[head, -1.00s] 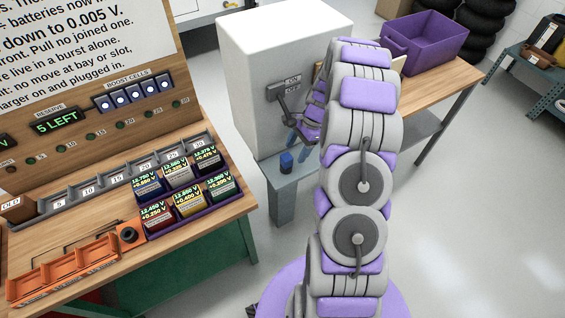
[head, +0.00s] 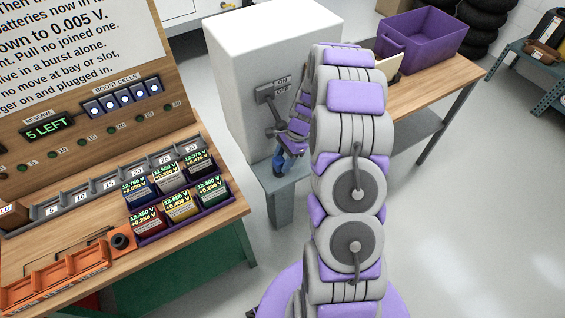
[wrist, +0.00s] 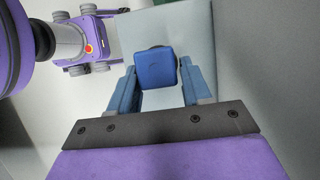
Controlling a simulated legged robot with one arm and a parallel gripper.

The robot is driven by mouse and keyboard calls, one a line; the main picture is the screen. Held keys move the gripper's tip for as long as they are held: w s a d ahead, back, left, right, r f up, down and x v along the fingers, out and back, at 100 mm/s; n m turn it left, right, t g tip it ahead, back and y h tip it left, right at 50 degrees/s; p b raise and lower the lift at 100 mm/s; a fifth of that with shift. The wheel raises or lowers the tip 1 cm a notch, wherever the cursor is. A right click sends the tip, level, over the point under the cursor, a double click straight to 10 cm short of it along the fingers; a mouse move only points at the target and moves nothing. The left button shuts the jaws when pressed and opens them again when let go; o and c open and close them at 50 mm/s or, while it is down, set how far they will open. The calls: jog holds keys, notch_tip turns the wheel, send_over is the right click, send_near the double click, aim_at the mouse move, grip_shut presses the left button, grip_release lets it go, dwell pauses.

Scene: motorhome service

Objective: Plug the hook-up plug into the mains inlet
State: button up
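The hook-up plug appears to be the dark blue block (wrist: 158,69) on a pale grey shelf in the wrist view. In the head view it is a small blue shape (head: 278,166) on the low grey stand, partly hidden by my gripper. My gripper (wrist: 161,78) is open in the wrist view, one blue finger on each side of the plug, with gaps showing on both sides. In the head view my gripper (head: 281,157) reaches down over the plug. A grey round fitting (head: 270,131) on the white cabinet, below the ON/OFF lever, may be the mains inlet; I cannot tell.
The white cabinet (head: 238,85) stands directly behind the stand (head: 284,205). The ON/OFF lever (head: 267,93) juts from its face, close to my arm. A battery bench (head: 210,215) is at left. A purple bin (head: 430,38) sits on a wooden table at right.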

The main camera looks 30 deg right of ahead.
jog(key=shift+a, duration=0.15)
jog(key=shift+c, duration=0.7)
jog(key=shift+a+r, duration=0.15)
jog(key=shift+a, duration=0.95)
jog(key=c, duration=0.5)
jog(key=shift+s+d, duration=0.1)
jog(key=shift+d, duration=0.1)
